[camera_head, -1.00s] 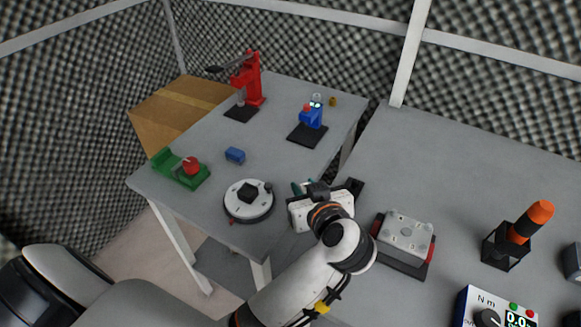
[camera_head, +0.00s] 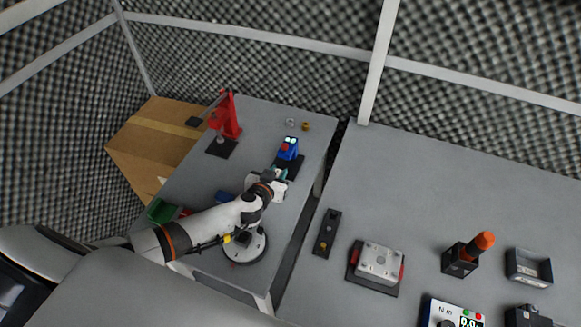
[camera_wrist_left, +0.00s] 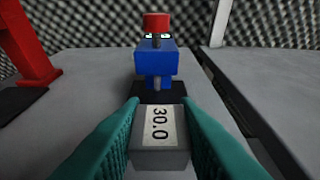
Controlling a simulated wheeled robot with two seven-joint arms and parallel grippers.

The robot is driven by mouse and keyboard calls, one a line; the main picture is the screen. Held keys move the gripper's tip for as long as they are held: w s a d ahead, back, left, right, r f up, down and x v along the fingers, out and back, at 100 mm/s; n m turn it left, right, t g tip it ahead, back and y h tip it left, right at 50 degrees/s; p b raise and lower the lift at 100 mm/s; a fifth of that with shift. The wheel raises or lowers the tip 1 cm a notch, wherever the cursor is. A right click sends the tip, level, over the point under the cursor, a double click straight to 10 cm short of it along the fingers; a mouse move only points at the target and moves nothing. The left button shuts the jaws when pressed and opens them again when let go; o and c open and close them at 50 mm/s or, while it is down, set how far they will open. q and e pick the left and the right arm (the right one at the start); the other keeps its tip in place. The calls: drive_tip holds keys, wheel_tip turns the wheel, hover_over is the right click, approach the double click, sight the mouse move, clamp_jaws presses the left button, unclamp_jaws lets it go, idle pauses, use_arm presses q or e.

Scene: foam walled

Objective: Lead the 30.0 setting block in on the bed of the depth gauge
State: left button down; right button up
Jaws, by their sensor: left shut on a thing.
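The depth gauge (camera_head: 288,150) stands on the far part of the left table, with a blue body, a red part and a lit display. In the left wrist view the depth gauge (camera_wrist_left: 156,65) is straight ahead, with a thin grey stem over its black bed (camera_wrist_left: 180,93). My left gripper (camera_head: 274,174) is at the near side of the gauge. Its teal fingers are shut on the grey 30.0 setting block (camera_wrist_left: 160,158), whose white label faces up. The block is in front of the bed; I cannot tell whether it touches it. My right gripper is not in view.
A red press (camera_head: 230,118) stands left of the gauge. Two small pieces, one brass (camera_head: 306,126), lie behind it. A round white fixture (camera_head: 245,249) is below my left arm. A gap separates this table from the right table, which holds several fixtures.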

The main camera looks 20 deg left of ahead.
use_arm(q)
drive_tip(key=shift+a+f, duration=0.1)
drive_tip(key=shift+a, duration=0.15)
